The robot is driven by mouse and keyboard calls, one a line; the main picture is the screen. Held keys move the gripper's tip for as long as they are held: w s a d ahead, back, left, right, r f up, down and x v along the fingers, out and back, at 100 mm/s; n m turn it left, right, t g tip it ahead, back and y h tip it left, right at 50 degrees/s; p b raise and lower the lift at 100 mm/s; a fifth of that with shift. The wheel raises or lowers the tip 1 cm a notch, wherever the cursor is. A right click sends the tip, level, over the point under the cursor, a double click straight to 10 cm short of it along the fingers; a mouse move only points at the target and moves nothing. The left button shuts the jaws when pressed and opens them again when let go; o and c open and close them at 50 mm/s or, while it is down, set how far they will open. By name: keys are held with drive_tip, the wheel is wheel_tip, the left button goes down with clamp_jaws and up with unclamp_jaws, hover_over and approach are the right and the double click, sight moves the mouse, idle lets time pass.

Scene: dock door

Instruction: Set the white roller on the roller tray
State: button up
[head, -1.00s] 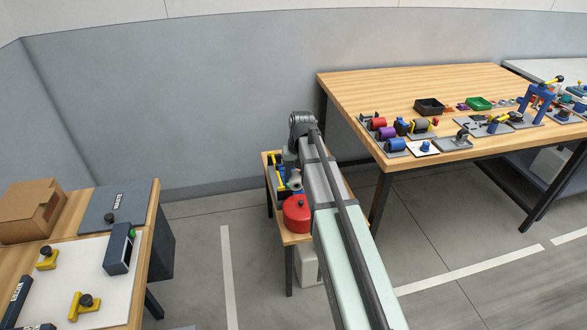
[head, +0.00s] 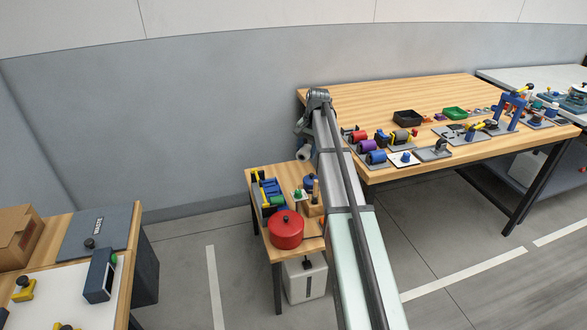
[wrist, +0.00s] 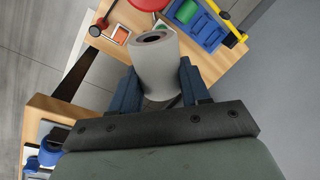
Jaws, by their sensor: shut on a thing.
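My gripper (wrist: 158,88) is shut on the white roller (wrist: 157,62), a pale hollow cylinder with its open end showing in the wrist view. In the head view the roller (head: 304,153) hangs below my gripper (head: 303,128), in the air between the small table and the large table. A blue tray (head: 268,190) with slots stands on the small table and holds a green roller (head: 276,200); the blue tray (wrist: 203,30) also shows in the wrist view, beyond the held roller. I cannot tell for sure whether this is the roller tray.
On the small table (head: 312,245), a red pot (head: 286,230) stands in front, with small parts on the right. The large table (head: 440,95) has red, purple and blue rollers (head: 376,157) on plates near its left edge. Its back left is clear.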

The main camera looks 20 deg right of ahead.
drive_tip(key=w+d+r+m, duration=0.25)
drive_tip(key=w+d, duration=0.25)
drive_tip(key=d, duration=0.4)
drive_tip(key=w+d+r+m+t+h, duration=0.1)
drive_tip(key=w+d+m, duration=0.35)
drive_tip(key=d, duration=0.45)
drive_tip(key=w+d+r+m, duration=0.1)
drive_tip(key=w+d+m, duration=0.1)
drive_tip(key=w+d, duration=0.55)
drive_tip(key=shift+s+d+f, duration=0.2)
drive_tip(key=shift+s+f, duration=0.05)
drive_tip(key=shift+f, duration=0.9)
drive_tip(key=shift+s+d+f, duration=0.25)
drive_tip(key=shift+f, duration=0.85)
drive_tip(key=shift+s+d+f, duration=0.2)
drive_tip(key=shift+s+f, duration=0.05)
drive_tip(key=shift+f, duration=0.9)
drive_tip(key=shift+f, duration=0.1)
drive_tip(key=o, duration=1.5)
wheel_tip(320, 180, up, 8)
drive_tip(key=shift+a, duration=0.1)
